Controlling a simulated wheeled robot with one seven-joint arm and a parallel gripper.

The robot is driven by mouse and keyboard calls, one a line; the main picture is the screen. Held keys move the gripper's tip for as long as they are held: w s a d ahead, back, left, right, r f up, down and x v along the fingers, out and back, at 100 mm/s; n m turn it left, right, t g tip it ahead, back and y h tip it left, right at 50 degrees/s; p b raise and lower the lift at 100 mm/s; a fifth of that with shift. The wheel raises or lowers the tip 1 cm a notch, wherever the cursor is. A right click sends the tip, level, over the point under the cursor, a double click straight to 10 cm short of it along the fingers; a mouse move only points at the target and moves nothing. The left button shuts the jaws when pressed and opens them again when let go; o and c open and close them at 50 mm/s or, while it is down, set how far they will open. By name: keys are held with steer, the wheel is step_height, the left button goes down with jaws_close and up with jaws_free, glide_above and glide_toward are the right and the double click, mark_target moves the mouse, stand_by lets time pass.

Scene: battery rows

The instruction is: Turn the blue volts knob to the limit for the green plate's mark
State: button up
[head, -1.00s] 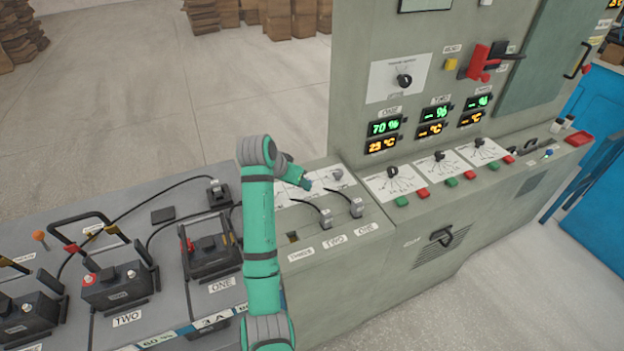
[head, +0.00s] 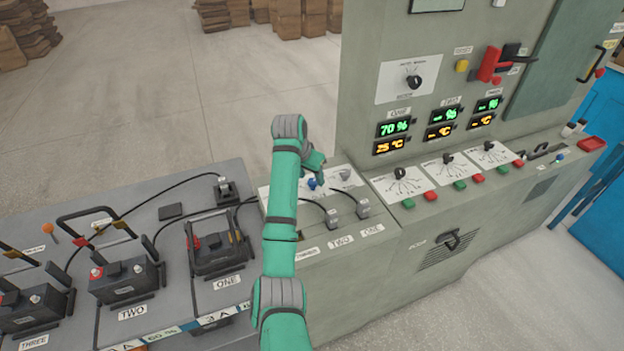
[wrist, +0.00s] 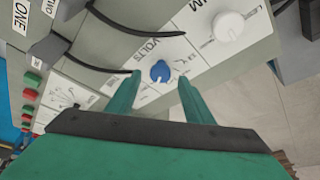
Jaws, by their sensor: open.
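The blue volts knob (wrist: 160,71) sits on a white dial plate marked VOLTS in the wrist view. In the head view a bit of the blue knob (head: 312,183) shows beside my arm. My gripper (wrist: 160,78) is open, with one green finger on each side of the knob in the picture; I cannot tell whether either touches it. In the head view my gripper (head: 318,182) is over the sloped panel, partly hidden by my arm. The marks around the knob are too small to read. I cannot make out a green plate.
A white knob (wrist: 228,26) is on the same panel, close to the blue one. Black cables (wrist: 130,28) run over the panel to plugs. Batteries (head: 125,278) stand on the left bench. Displays (head: 394,128) are on the upright cabinet.

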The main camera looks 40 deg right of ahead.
steer(key=shift+x, duration=1.25)
steer(key=c, duration=1)
